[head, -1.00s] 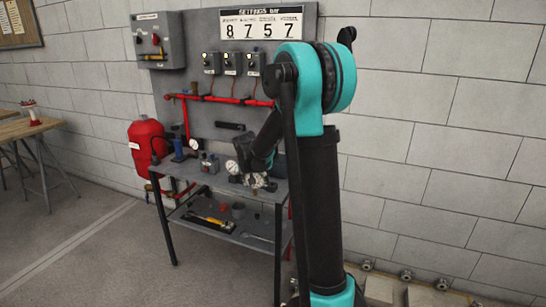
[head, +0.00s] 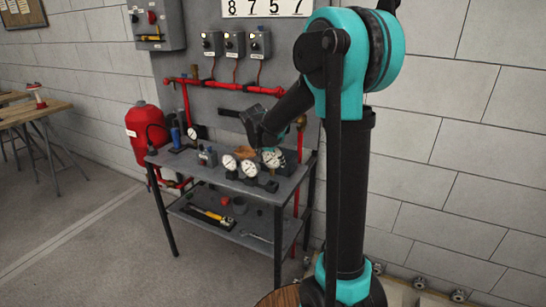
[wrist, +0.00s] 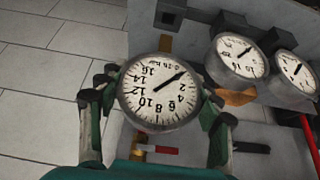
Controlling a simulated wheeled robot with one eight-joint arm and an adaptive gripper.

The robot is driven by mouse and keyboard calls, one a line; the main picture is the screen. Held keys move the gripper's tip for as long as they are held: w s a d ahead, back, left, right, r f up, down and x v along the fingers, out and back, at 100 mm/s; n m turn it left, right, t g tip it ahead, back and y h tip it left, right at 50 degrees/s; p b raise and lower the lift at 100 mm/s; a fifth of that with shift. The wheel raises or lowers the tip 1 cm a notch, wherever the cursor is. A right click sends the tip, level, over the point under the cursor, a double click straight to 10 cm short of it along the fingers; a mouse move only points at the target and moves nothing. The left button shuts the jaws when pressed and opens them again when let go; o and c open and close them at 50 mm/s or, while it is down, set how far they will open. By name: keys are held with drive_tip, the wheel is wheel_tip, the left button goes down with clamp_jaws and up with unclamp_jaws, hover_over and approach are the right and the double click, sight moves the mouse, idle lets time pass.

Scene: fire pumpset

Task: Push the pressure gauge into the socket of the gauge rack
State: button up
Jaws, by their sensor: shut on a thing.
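A round white-faced pressure gauge (wrist: 158,92) is between the fingers of my gripper (wrist: 155,98), which is shut on it. In the head view my gripper (head: 271,150) holds this gauge (head: 272,158) above the right end of the bench. Two similar gauges, left (head: 230,162) and right (head: 250,169), stand to its left at the gauge rack (head: 268,185); they also show in the wrist view, nearer (wrist: 238,55) and farther (wrist: 295,71).
The grey bench (head: 200,178) also carries a small grey box (head: 208,156), a blue cylinder (head: 176,137) and another gauge (head: 193,133). A red pipe (head: 215,88) runs behind. The lower shelf (head: 195,208) holds tools. Open floor lies in front.

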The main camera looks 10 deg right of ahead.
sight(271, 173)
drive_tip(key=shift+s+f, duration=0.1)
drive_tip(key=shift+f, duration=3.05)
drive_tip(key=o, duration=1.4)
drive_tip(key=v, duration=1.2)
drive_tip(key=s+d+f+n+y, duration=0.1)
drive_tip(key=s+f, duration=0.3)
drive_tip(key=s, duration=0.4)
drive_tip(key=s+d+f+n+y, duration=0.1)
drive_tip(key=s+d+f+n, duration=0.2)
drive_tip(key=s, duration=0.6)
drive_tip(key=s+d+f+n+y, duration=0.1)
drive_tip(key=s+d+f+n, duration=0.2)
drive_tip(key=s+f, duration=0.3)
drive_tip(key=s, duration=0.2)
drive_tip(key=shift+s+d+f+g+y, duration=0.25)
drive_tip(key=shift+s+f+g+y, duration=0.05)
